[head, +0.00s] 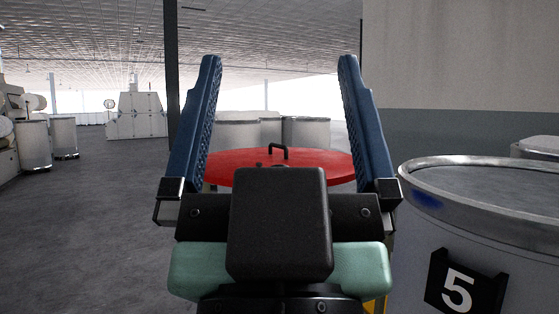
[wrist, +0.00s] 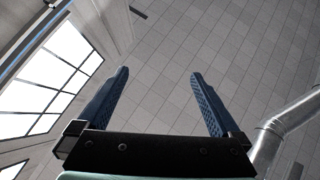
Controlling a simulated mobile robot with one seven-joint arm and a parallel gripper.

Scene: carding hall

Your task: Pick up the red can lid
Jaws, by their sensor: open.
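The red can lid (head: 315,162) is a flat red disc with a small dark handle (head: 279,150) on top. It lies beyond my gripper in the head view, and the gripper body hides its near part. What it rests on is mostly hidden. My gripper (head: 279,72) is open and empty, its two blue fingers pointing up and wide apart, apart from the lid. In the wrist view the open gripper (wrist: 160,82) points at the ceiling, and the lid does not show there.
A large grey can marked 5 (head: 455,240) with a metal rim stands close on the right. Pale cans (head: 305,132) stand behind the lid. More cans (head: 64,137) and a white machine (head: 137,112) stand at the left. The floor (head: 90,215) at left is clear.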

